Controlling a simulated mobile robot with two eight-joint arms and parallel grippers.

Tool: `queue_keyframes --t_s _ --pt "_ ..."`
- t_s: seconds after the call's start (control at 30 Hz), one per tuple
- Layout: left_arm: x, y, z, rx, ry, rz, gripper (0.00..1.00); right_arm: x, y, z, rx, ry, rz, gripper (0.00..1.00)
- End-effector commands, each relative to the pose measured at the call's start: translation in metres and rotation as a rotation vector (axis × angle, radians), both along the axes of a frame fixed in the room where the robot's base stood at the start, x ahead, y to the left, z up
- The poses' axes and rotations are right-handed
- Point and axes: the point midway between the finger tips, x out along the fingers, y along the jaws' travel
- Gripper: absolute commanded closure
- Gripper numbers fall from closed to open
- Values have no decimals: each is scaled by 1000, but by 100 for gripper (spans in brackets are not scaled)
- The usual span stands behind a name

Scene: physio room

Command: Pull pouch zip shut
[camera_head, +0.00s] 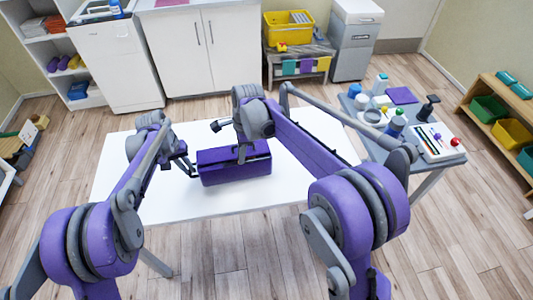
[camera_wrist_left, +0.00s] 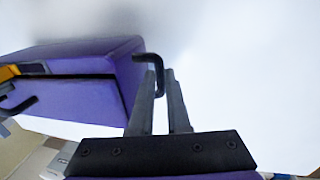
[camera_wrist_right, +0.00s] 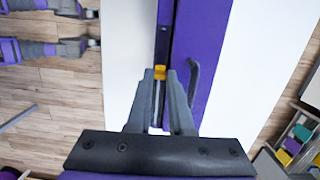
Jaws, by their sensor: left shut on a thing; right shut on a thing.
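The purple pouch (camera_head: 236,172) lies on the white table, with a dark zip slot along its top. My left gripper (camera_head: 193,172) is at the pouch's left end. In the left wrist view its fingers (camera_wrist_left: 160,75) are shut on a black loop handle (camera_wrist_left: 152,58) on the pouch end. My right gripper (camera_head: 242,154) is above the pouch's top. In the right wrist view its fingers (camera_wrist_right: 161,76) are shut on the yellow zip pull (camera_wrist_right: 160,71), which sits in the slot. Another black handle (camera_wrist_right: 193,82) is on the pouch's side. My right arm hides part of the pouch top in the head view.
The white table (camera_head: 120,185) is otherwise clear around the pouch. A grey side table (camera_head: 398,165) at the right holds bottles, jars and a purple cloth. White cabinets (camera_head: 195,55) and a yellow crate (camera_head: 289,32) stand behind.

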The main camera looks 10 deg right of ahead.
Motion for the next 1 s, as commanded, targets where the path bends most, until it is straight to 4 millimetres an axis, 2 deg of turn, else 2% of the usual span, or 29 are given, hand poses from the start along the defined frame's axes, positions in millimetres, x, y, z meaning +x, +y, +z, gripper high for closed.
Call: queue_keyframes --t_s 1.0 --pt "0 -1 -1 -2 0 0 100 -1 42 0 1 1 1 100"
